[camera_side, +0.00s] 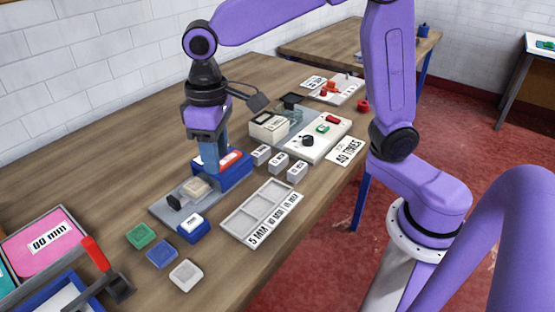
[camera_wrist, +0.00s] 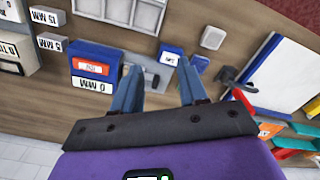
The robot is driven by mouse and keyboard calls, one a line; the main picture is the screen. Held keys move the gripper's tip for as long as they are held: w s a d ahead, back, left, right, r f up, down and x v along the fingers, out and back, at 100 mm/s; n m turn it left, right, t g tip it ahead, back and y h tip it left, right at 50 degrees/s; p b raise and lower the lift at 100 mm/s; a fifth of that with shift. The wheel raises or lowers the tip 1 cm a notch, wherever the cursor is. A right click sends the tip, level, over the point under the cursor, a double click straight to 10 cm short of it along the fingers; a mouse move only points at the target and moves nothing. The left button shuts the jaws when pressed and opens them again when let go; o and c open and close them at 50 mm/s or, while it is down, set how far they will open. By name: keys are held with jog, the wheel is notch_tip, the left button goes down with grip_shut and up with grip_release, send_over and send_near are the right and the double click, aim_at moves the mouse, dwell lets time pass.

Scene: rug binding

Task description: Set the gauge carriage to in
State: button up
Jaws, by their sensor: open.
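The gauge shows in the side view as a grey base plate (camera_side: 160,210) with a pale tan block (camera_side: 196,188), a black upright piece (camera_side: 174,202) and a larger blue box (camera_side: 236,176) at its far end. I cannot tell for sure which part is the carriage. In the wrist view the blue box (camera_wrist: 95,66) has a red and white window and a "0 MM" label. A small blue block (camera_side: 190,228) with a white label is at the plate's near edge. My gripper (camera_side: 211,168) is open, fingers down over the plate. In the wrist view the gripper (camera_wrist: 158,66) straddles part of the plate, beside the blue box.
A grey tray (camera_side: 249,208) labelled 5, 10 and 15 MM lies right of the gauge. Several small labelled blocks (camera_side: 278,162) and a white control panel (camera_side: 318,138) stand behind. Green (camera_side: 141,236), blue and white pads lie in front. A red-handled tool (camera_side: 96,254) is front left.

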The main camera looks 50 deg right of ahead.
jog(key=s+d+n, duration=0.1)
jog(key=s+d, duration=0.1)
jog(key=s, duration=0.3)
jog(key=s+d+f+n, duration=0.1)
jog(key=s+d+n, duration=0.1)
jog(key=s+d, duration=0.1)
jog(key=shift+s+d+f, duration=0.15)
jog(key=shift+s+d, duration=0.1)
jog(key=shift+s, duration=0.65)
jog(key=m, duration=0.9)
send_over(173, 199)
notch_tip(173, 199, down, 17)
jog(key=shift+w+r, duration=0.1)
jog(key=shift+r, duration=0.1)
grip_shut()
